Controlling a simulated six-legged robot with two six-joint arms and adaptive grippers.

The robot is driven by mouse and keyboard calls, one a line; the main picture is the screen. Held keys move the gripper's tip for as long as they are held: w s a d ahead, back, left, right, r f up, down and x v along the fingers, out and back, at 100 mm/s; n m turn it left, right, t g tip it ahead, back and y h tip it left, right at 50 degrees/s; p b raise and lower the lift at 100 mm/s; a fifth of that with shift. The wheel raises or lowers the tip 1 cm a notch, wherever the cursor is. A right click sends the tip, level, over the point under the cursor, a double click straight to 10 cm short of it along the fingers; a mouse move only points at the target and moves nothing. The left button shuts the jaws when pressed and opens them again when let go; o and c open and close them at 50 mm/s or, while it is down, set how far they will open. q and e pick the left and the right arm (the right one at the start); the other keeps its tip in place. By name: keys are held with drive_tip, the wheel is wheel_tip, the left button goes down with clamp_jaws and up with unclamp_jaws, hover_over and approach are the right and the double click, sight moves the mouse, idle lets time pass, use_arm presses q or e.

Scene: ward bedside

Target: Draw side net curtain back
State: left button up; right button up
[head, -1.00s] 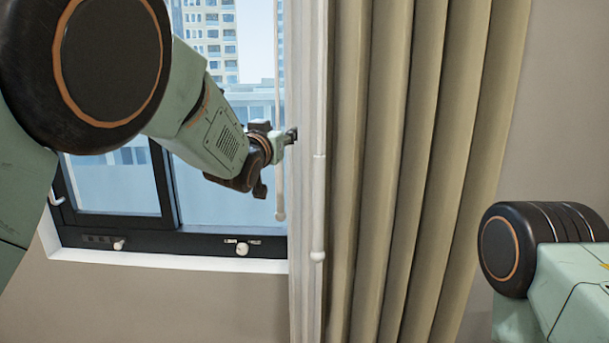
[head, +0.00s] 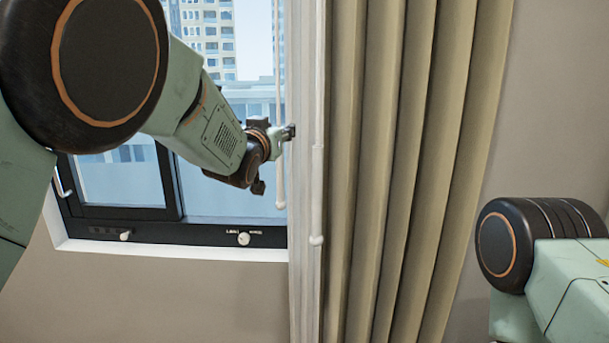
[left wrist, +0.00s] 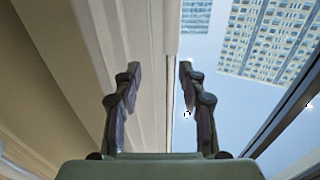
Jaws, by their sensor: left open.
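The net curtain (head: 300,220) hangs as a narrow white bunch at the window's right side, beside the heavy beige curtain (head: 420,170). In the left wrist view its pale folds (left wrist: 108,50) appear to run along the left and behind the left finger. My left gripper (head: 291,132) is open at the net curtain's left edge; whether it touches the cloth cannot be told. In the left wrist view the open fingers (left wrist: 160,70) point away, with pale cloth and a strip of window between them. My right gripper is out of view.
A white rod (head: 318,185) with a knob hangs in front of the net curtain. Another thin rod (head: 280,180) hangs just left of it. The dark-framed window (head: 200,238) with its white sill (head: 180,250) lies behind my left arm. Bare wall (head: 545,120) is at the right.

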use_arm(q)
drive_tip(key=s+a+f+g+y+b, duration=0.1)
drive_tip(key=s+a+f+g, duration=0.4)
drive_tip(key=f, duration=0.8)
drive_tip(key=s+a+f+n+y+b, duration=0.1)
drive_tip(key=s+a+f+b, duration=0.15)
drive_tip(key=s+f, duration=0.75)
drive_tip(key=s+a+f+g+y, duration=0.1)
drive_tip(key=s+a+f+g, duration=0.3)
drive_tip(key=f, duration=1.1)
drive_tip(key=s+a+f+g+b, duration=0.1)
drive_tip(key=s+f+g+b, duration=0.1)
drive_tip(key=s+f, duration=0.5)
drive_tip(key=s+a+f+n+g+b, duration=0.1)
drive_tip(key=s+f, duration=0.7)
drive_tip(key=s, duration=1)
drive_tip(key=s+a+f+n+g+y+b, duration=0.1)
drive_tip(key=s+a+f+g+b, duration=0.2)
drive_tip(key=s+f, duration=0.5)
drive_tip(key=s+g+b, duration=0.1)
drive_tip(key=s+g, duration=0.1)
drive_tip(key=s, duration=0.3)
drive_tip(key=shift+a+f+g, duration=0.15)
drive_tip(key=shift+f+g, duration=0.1)
drive_tip(key=shift+g, duration=0.05)
drive_tip(key=shift+s+a, duration=0.1)
drive_tip(key=shift+s, duration=0.1)
